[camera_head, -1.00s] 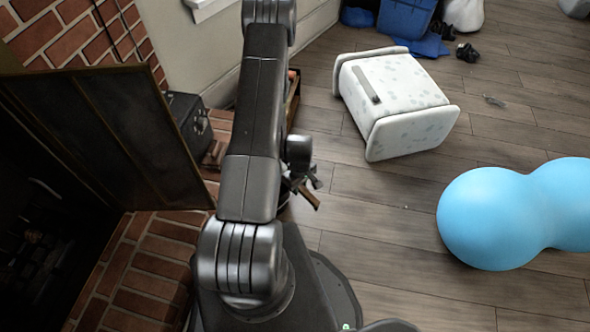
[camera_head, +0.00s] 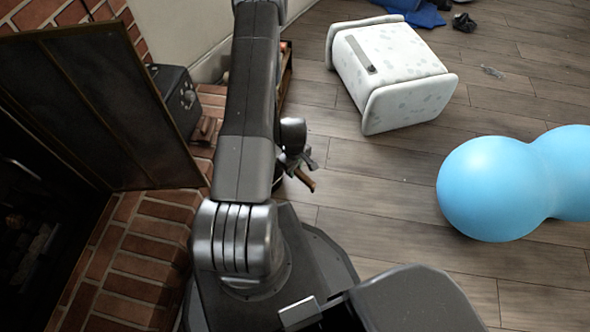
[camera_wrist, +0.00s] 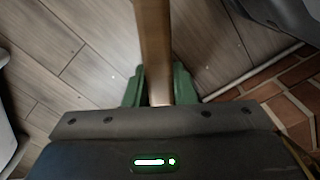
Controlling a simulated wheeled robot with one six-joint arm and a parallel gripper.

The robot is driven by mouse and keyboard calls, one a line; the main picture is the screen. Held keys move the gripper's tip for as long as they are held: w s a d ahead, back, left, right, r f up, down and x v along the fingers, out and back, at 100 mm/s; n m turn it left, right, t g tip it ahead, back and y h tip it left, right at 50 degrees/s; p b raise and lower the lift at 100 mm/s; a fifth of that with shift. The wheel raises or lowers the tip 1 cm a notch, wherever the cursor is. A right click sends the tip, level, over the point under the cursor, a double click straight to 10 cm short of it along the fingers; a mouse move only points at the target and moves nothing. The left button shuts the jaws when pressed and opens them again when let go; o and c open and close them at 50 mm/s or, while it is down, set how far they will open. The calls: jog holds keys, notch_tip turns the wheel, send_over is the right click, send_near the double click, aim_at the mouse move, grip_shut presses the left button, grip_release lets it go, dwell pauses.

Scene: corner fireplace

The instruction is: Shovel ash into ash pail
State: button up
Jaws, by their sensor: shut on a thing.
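My gripper (camera_wrist: 158,90) has its green fingers closed around a brown wooden handle (camera_wrist: 152,35) in the wrist view. The handle runs up out of the picture, so the tool's head is hidden. In the head view my gripper (camera_head: 298,162) shows partly beside my arm, with a short end of the handle (camera_head: 305,182) sticking out over the floor. The dark fireplace opening (camera_head: 35,225) is at the left, with dim grey lumps inside; I cannot make out ash. I cannot identify an ash pail in either view.
An open dark fireplace door (camera_head: 100,100) stands over the brick hearth (camera_head: 140,255). A black box (camera_head: 175,98) sits behind it. A white stool (camera_head: 392,75) lies on its side, and a blue peanut ball (camera_head: 495,188) is at the right. Wooden floor (camera_head: 370,195) between is clear.

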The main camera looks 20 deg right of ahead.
jog(key=shift+w+a+r+g+b, duration=0.15)
jog(key=shift+w+r+g+b, duration=0.25)
jog(key=shift+b, duration=2.9)
jog(key=shift+r+b, duration=0.1)
jog(key=shift+b, duration=0.35)
jog(key=shift+r, duration=0.25)
jog(key=r+g+p, duration=0.1)
jog(key=w+r+g+h+p, duration=0.1)
jog(key=r, duration=0.1)
jog(key=w+a+r+g+p, duration=0.1)
jog(key=r, duration=0.1)
jog(key=shift+r+h+p, duration=0.15)
jog(key=shift+h+p, duration=0.15)
jog(key=shift+p, duration=0.1)
jog(key=w+a+r+g+h, duration=0.1)
jog(key=w+a+r+g, duration=0.1)
jog(key=w+r+g, duration=0.1)
jog(key=w+a+r+g+h, duration=0.2)
jog(key=w+g, duration=0.3)
jog(key=w, duration=0.3)
jog(key=shift+w+a+r+p, duration=0.15)
jog(key=shift+w+r+p, duration=0.1)
jog(key=shift+r+p, duration=0.2)
